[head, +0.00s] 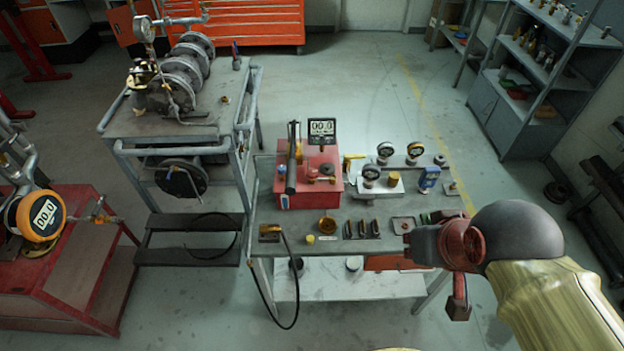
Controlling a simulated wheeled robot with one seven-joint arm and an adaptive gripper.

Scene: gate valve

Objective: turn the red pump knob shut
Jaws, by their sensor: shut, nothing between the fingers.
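The red pump (310,190) is a box-shaped unit standing on the grey workbench. I cannot tell from this view how far the knob is turned. My gripper (438,245) is dark red and hangs over the right front part of the bench. It is shut and empty, to the right of the pump and nearer the camera, clear of the knob.
The workbench (275,220) also holds several dial gauges (385,152), small fittings and a black hose hanging off its front left. A cart with a flanged pipe assembly (182,75) stands left. A red stand (75,255) is far left, shelves (545,60) right. Floor behind is clear.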

